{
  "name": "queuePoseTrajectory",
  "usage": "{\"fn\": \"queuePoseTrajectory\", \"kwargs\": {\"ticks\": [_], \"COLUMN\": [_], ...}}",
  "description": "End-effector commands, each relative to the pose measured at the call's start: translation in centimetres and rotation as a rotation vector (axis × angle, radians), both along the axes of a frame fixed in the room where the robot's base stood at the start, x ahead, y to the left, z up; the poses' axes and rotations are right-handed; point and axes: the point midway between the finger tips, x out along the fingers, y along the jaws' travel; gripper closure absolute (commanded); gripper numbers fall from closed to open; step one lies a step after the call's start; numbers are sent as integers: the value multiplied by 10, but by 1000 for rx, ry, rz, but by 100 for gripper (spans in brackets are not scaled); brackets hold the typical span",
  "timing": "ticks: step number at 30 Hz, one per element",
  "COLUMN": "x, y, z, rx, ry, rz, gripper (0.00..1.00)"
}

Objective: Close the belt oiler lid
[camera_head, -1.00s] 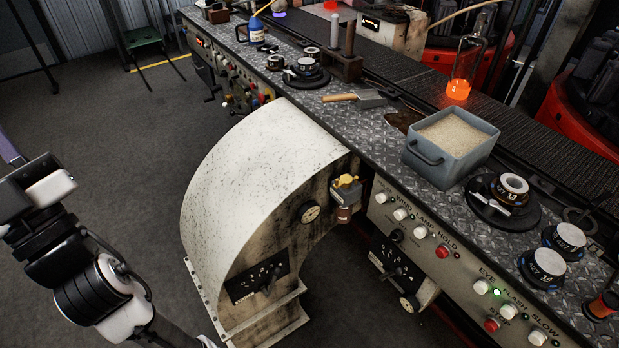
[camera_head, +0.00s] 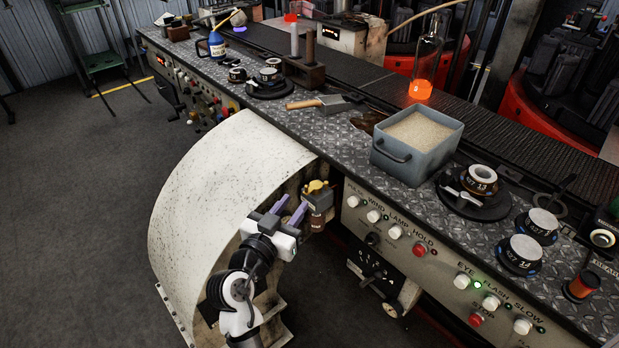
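I cannot tell whether a fingertip touches the oiler.
The curved white guard (camera_head: 215,175) stands behind and left of my arm. The control panel (camera_head: 420,255) with knobs and buttons is to the right. Above it, the tread-plate bench (camera_head: 335,130) carries a grey sand box (camera_head: 432,160) and several moulds. Open floor lies left.

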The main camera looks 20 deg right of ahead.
Motion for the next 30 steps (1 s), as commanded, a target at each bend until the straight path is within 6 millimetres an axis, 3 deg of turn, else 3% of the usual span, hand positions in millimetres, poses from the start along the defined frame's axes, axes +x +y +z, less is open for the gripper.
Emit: {"fn": "queuePoseTrajectory", "kwargs": {"ticks": [6, 12, 26, 30], "x": [33, 53, 62, 62], "y": [-36, -59, -68, -68], "z": [4, 3, 0, 1], "rx": [0, 0, 0, 0], "ry": [0, -1, -1, -1], "rz": [-1, 0, 3, 3], "gripper": [70, 70, 70, 87]}}
